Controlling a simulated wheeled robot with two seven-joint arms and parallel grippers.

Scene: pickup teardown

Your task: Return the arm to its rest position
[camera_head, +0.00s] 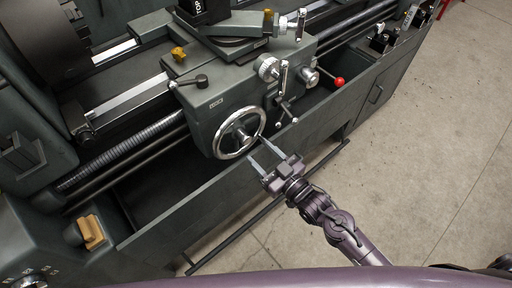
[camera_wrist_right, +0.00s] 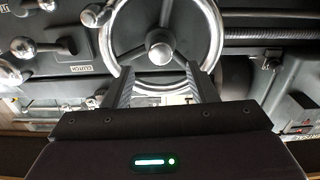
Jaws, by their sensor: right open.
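My right arm comes in from the lower right in the head view. Its gripper (camera_head: 262,156) is open, with two parallel fingers pointing at the lathe's handwheel (camera_head: 239,133). The fingers are just in front of the wheel's lower right rim. In the right wrist view the handwheel (camera_wrist_right: 215,22) fills the upper middle, and the open fingers (camera_wrist_right: 164,82) stand below its hub with nothing between them. I cannot tell whether a fingertip touches the rim. My left gripper is not in view.
The dark green lathe carriage (camera_head: 215,95) carries levers and a red-knobbed lever (camera_head: 339,82). A chip tray edge (camera_head: 190,205) and a long bar (camera_head: 240,232) run below. A yellow-brown block (camera_head: 92,232) sits at the left. Concrete floor (camera_head: 430,170) is open at the right.

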